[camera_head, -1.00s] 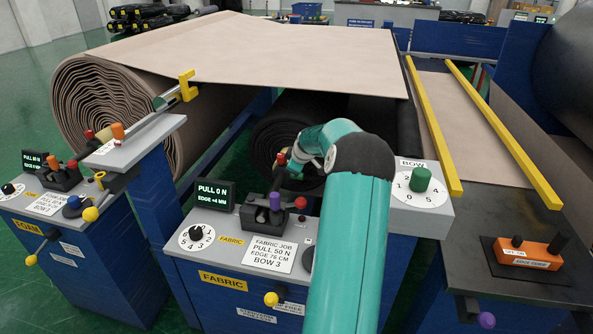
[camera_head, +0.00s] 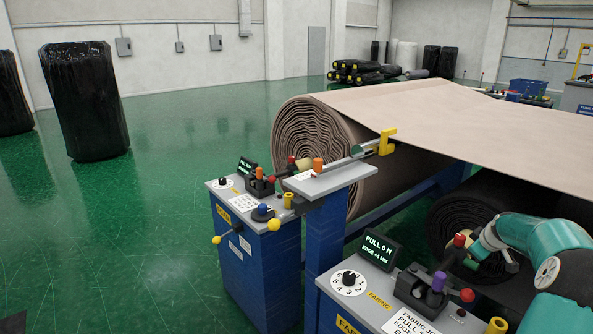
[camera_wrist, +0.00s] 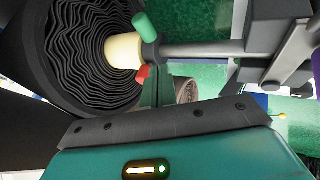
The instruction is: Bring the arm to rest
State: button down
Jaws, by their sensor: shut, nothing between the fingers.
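My teal arm (camera_head: 545,240) is bent at the right edge of the head view, above the console for the fabric roll. Its far end reaches down beside the dark roll (camera_head: 465,215), and the fingers are hard to make out there. In the wrist view my gripper (camera_wrist: 157,84) is shut and empty, its narrow green fingers pointing toward the cream hub (camera_wrist: 123,51) of the dark roll (camera_wrist: 75,55). A green handle (camera_wrist: 146,27) and a red knob (camera_wrist: 143,73) sit by that hub. I cannot tell whether the fingers touch anything.
The fabric console (camera_head: 350,300) has a display reading PULL 0 N, EDGE +4 MM, a dial and levers. A foam console (camera_head: 245,250) stands left of it. A large beige roll (camera_head: 310,150) lies behind. Open green floor (camera_head: 130,230) is at left, with black wrapped rolls (camera_head: 85,100).

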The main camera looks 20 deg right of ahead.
jog(key=a+r, duration=0.5)
jog(key=a, duration=0.6)
jog(key=a+r+g+y, duration=0.1)
jog(key=a+r, duration=0.3)
jog(key=a, duration=0.8)
jog(key=a+r, duration=0.5)
jog(key=a, duration=0.6)
jog(key=s+a+r+m, duration=0.2)
jog(key=s+a+r, duration=0.1)
jog(key=s+a, duration=0.85)
jog(key=s+a+f+m+y, duration=0.1)
jog(key=s+a+f+y, duration=0.1)
jog(key=s+a, duration=0.8)
jog(key=shift+s+f+m, duration=0.4)
jog(key=shift+s+f, duration=0.35)
jog(key=shift+s, duration=0.2)
